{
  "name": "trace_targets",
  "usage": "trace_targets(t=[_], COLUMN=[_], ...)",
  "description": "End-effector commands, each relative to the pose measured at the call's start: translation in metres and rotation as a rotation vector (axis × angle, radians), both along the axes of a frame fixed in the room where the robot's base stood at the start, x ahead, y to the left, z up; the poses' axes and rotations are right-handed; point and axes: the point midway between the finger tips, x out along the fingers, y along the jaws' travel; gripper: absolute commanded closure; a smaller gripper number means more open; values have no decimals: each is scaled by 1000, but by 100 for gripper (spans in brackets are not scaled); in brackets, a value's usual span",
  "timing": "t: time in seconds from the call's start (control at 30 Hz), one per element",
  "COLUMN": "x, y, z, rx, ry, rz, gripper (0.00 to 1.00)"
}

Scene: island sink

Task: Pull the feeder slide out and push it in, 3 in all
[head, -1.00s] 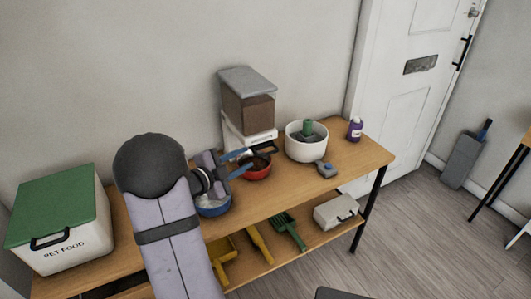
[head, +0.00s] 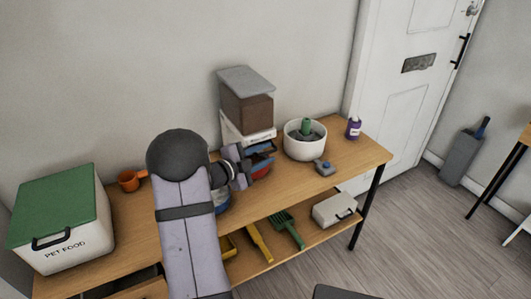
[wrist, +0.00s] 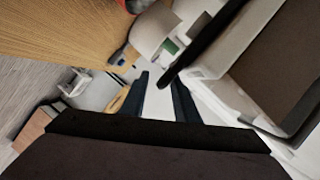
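The feeder (head: 246,106) stands at the back of the wooden bench, with a grey lid, a brown hopper and a white base. My gripper (head: 262,153) is at the front of its base, above the red bowl (head: 262,171). The wrist view shows the feeder's white body (wrist: 225,60) on the right, with a black bar (wrist: 208,40) across its front. The bar's lower end is close to the fingertips; I cannot tell whether they touch. My gripper also shows there (wrist: 161,82), its dark blue fingers apart with a gap between them. The slide itself is mostly hidden.
A white bowl with a green centre (head: 304,149) stands right of the feeder, near a purple bottle (head: 353,128) and a small grey-blue item (head: 324,168). A blue bowl (head: 223,207) is partly behind my arm. An orange cup (head: 128,181) and a pet food bin (head: 65,225) are left.

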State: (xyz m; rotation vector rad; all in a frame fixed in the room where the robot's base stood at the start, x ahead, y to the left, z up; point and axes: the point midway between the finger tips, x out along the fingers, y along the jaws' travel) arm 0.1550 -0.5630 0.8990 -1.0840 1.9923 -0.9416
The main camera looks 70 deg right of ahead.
Motion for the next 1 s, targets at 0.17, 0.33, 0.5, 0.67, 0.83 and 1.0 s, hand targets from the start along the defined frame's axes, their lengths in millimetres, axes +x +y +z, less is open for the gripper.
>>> trace_targets(t=[0.17, 0.33, 0.5, 0.67, 0.83, 1.0], x=[-2, -2, -2, -2, -13, -25], y=[-4, -4, -4, -4, 6, 18], z=[-1, -1, -1, -1, -2, -2], rx=[-1, -1, -1, -1, 0, 0], ry=[0, 0, 0, 0, 1, 0], rz=[1, 1, 1, 1, 0, 0], gripper=[72, 72, 100, 100, 100, 100])
